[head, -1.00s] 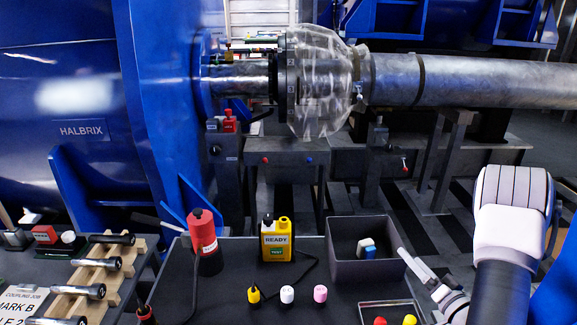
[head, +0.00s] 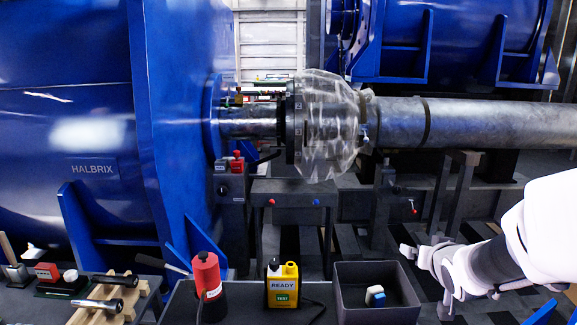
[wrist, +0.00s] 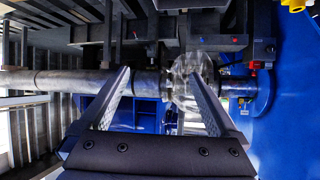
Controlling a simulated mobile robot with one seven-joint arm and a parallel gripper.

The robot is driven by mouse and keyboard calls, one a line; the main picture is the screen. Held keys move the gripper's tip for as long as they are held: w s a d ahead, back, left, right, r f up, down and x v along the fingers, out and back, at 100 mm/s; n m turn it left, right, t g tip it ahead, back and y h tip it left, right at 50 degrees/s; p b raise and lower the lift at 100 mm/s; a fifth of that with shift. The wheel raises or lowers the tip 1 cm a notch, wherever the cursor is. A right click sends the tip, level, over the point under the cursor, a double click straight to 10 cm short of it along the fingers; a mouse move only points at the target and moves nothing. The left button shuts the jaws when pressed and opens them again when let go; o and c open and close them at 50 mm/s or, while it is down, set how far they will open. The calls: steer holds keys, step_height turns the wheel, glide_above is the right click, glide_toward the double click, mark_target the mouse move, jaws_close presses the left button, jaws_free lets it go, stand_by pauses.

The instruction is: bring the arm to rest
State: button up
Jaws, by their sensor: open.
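My gripper (head: 420,252) is on the right in the head view, raised beyond the grey bin and apart from it. In the wrist view my gripper (wrist: 156,82) shows two spread fingers with nothing between them. Behind them, apart from the fingers, are the grey shaft (wrist: 70,82) and the clear coupling cover (wrist: 187,80). My white arm reaches in from the right edge of the head view.
The shaft (head: 480,120) and clear cover (head: 335,110) run across the middle, beside the blue motor (head: 70,200). A red-topped bottle (head: 208,285), a yellow tester (head: 282,285) and a grey bin (head: 375,312) holding a small blue-white block stand in front.

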steer(key=s+a+r+n+g+y, duration=0.1)
steer(key=s+a+g, duration=0.1)
steer(key=s+a, duration=0.3)
steer(key=s+a+r+n+g, duration=0.1)
steer(key=s+a, duration=0.4)
steer(key=s, duration=0.6)
steer(key=s+a+r+n+g+y, duration=0.1)
steer(key=s+a+r+g, duration=0.1)
steer(key=s+a, duration=0.3)
steer(key=s, duration=0.3)
steer(key=shift+s+a+g+y, duration=0.15)
steer(key=shift+s+g+y, duration=0.15)
steer(key=shift+g, duration=0.1)
step_height(320, 180, up, 18)
steer(key=p, duration=1.8)
steer(key=shift+s+r+p, duration=0.1)
steer(key=shift+r+p, duration=0.15)
steer(key=shift+p, duration=0.15)
